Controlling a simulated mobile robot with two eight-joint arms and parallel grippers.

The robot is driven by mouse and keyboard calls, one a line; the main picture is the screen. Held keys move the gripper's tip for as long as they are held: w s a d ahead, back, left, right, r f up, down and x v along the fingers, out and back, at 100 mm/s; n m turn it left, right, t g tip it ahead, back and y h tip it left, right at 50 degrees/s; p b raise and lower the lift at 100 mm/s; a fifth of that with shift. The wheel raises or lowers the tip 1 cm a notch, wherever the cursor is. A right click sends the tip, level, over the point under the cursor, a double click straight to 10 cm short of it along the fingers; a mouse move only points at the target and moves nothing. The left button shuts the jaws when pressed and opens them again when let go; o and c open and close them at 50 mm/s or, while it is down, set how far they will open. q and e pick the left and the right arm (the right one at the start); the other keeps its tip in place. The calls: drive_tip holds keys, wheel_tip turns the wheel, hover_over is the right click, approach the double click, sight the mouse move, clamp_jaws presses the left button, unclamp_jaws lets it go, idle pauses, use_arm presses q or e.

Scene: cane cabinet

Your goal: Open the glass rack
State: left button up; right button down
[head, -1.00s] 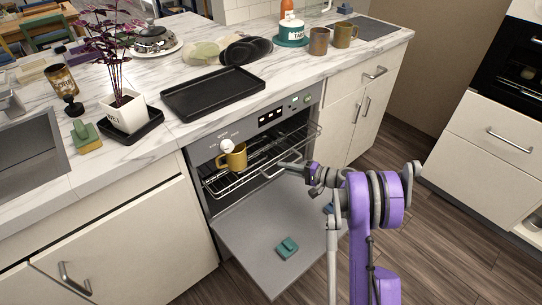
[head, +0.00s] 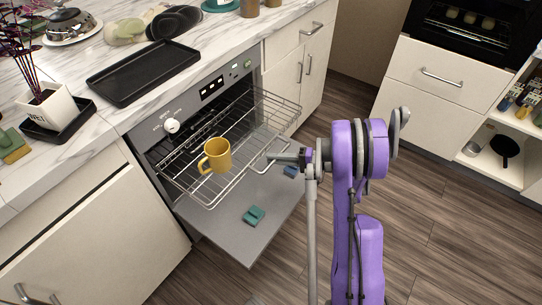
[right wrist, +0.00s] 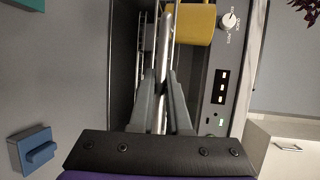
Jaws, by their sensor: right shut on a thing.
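The wire rack (head: 222,192) is pulled part way out of the grey appliance (head: 212,88), over its lowered door (head: 215,227). A yellow mug (head: 217,156) sits on the rack and also shows at the top of the right wrist view (right wrist: 195,22). My right gripper (head: 274,156) is at the rack's front edge. In the right wrist view its fingers (right wrist: 163,82) are closed around a metal bar (right wrist: 166,45) of the rack. My left gripper is out of view.
A teal block (head: 254,215) and a blue block (head: 290,171) lie on the lowered door. A black tray (head: 145,72) and a potted plant (head: 48,110) stand on the counter. The wooden floor (head: 425,225) to the right is clear.

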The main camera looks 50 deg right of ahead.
drive_tip(key=c, duration=0.9)
unclamp_jaws()
drive_tip(key=p+v, duration=0.1)
drive_tip(key=v, duration=0.9)
drive_tip(key=shift+s+d+r, duration=0.1)
drive_tip(key=shift+s+d, duration=0.15)
drive_tip(key=shift+s, duration=0.05)
drive_tip(key=shift+s, duration=0.1)
